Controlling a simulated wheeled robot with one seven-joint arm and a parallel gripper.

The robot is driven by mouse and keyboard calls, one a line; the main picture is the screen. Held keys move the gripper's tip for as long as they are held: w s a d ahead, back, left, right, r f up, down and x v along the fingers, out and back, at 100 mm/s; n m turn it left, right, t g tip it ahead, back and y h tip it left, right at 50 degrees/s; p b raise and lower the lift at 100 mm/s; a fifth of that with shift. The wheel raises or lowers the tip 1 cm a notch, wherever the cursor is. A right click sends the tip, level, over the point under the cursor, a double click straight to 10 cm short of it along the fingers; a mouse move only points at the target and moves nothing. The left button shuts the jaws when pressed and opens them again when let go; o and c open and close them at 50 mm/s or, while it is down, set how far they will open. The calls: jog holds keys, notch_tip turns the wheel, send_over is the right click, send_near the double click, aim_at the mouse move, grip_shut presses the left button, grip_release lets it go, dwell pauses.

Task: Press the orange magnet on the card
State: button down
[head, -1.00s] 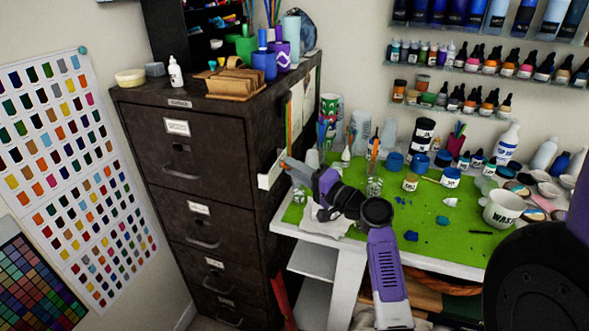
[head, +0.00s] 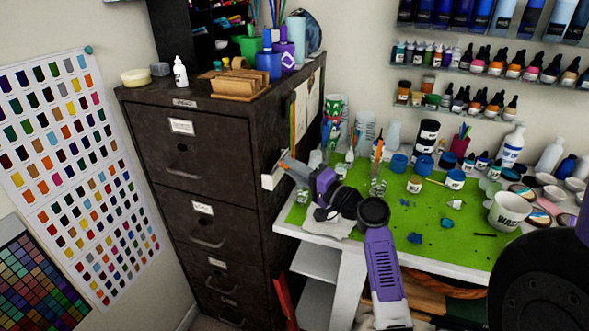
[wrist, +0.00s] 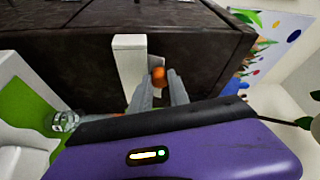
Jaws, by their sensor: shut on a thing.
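The orange magnet (wrist: 158,76) sits between the two grey fingertips of my gripper (wrist: 160,82) in the wrist view. The fingers are shut on it. A small pale piece (wrist: 155,62), which seems to be the card, shows right behind the magnet against the dark cabinet side. The fingers and magnet cover part of it. I cannot tell whether the magnet touches it.
A white holder (wrist: 130,62) stands out from the cabinet just left of the fingers. The dark filing cabinet (head: 215,150) fills the space beyond. The worktable with a green mat (head: 420,215) lies to the right, crowded with jars, cups and bottles.

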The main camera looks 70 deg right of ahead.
jog(key=shift+w+a, duration=0.1)
jog(key=shift+w, duration=0.75)
dwell(0.7)
jog(key=c, duration=1.2)
grip_release()
jog(key=shift+o, duration=0.2)
jog(key=shift+f, duration=0.1)
jog(key=shift+o, duration=1.1)
jog(key=shift+f, duration=0.1)
jog(key=shift+f, duration=0.1)
jog(key=shift+c, duration=0.5)
